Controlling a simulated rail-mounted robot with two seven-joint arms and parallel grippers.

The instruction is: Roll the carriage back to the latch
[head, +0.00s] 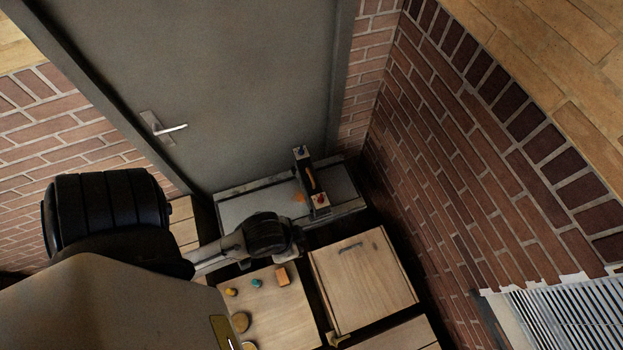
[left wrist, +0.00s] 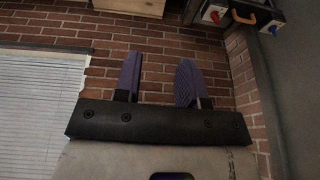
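The carriage (head: 309,182) is a dark upright bridge across a grey press bed (head: 245,205), right of the bed's middle. It has an orange handle, a blue knob at its far end and a red knob at its near end. In the left wrist view the carriage (left wrist: 240,14) shows at the top right, partly cut off. My left gripper (left wrist: 160,62) is open and empty, its two purple fingers apart, and it touches nothing. In the head view my left wrist covers the bed's near left part; the fingers are hardly visible. I cannot make out the latch. My right gripper is not in view.
A wooden board (head: 270,305) with small coloured pegs and an orange block (head: 282,275) lies in front of the bed. A wooden box lid with a handle (head: 365,285) is beside it. A brick wall (head: 440,150) bounds the right; a grey door (head: 240,90) stands behind.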

